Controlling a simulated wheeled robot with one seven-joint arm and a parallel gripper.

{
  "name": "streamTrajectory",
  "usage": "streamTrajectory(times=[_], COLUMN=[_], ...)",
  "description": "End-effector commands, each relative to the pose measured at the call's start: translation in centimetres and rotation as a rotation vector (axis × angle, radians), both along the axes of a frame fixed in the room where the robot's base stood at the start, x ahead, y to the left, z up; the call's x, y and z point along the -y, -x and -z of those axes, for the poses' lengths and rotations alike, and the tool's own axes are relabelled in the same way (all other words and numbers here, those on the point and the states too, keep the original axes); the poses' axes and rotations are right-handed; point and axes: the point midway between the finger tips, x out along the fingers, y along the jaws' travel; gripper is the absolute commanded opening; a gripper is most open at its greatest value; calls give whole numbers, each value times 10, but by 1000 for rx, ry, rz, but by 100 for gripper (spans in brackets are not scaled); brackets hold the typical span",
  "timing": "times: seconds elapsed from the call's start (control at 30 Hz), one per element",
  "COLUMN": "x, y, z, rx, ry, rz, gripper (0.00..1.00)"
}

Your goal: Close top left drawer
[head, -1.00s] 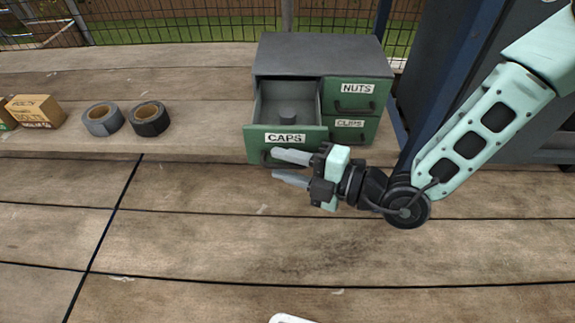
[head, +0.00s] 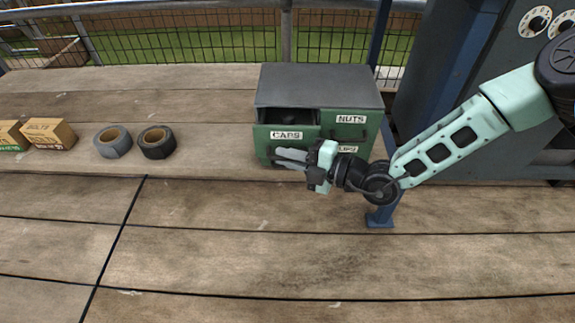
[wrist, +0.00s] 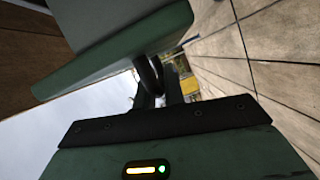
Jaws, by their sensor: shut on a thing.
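The green drawer cabinet (head: 318,82) stands on the wooden deck with a grey top. Its top left drawer, labelled CAPS (head: 286,135), sticks out a short way in front of the NUTS drawer (head: 350,119), with a narrow dark gap above its front. My gripper (head: 277,159) is at the lower part of the CAPS front, shut on its dark handle, which the fingers mostly hide in the head view. In the wrist view, the dark handle (wrist: 149,74) shows at the fingers, with a green drawer edge (wrist: 110,55) close above.
The NUTS drawer and the CLIPS drawer (head: 347,149), partly behind my arm, look shut. Grey tape (head: 113,142), black tape (head: 157,142) and small cartons (head: 49,133) sit to the left. A dark blue machine (head: 480,90) stands at the right. The front deck is clear.

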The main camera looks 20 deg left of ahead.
Motion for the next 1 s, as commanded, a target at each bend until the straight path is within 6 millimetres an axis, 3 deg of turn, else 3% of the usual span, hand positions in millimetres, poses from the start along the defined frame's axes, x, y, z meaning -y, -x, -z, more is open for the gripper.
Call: streamTrajectory(times=[0.2, 0.5, 0.6, 1.0], x=[-6, -6, -6, -5], y=[-23, -24, -24, -24], z=[-1, 0, 0, 0], rx=[1, 1, 1, 1], ry=[-1, 0, 0, 0], rz=[1, 0, 1, 1], gripper=[0, 0, 33, 33])
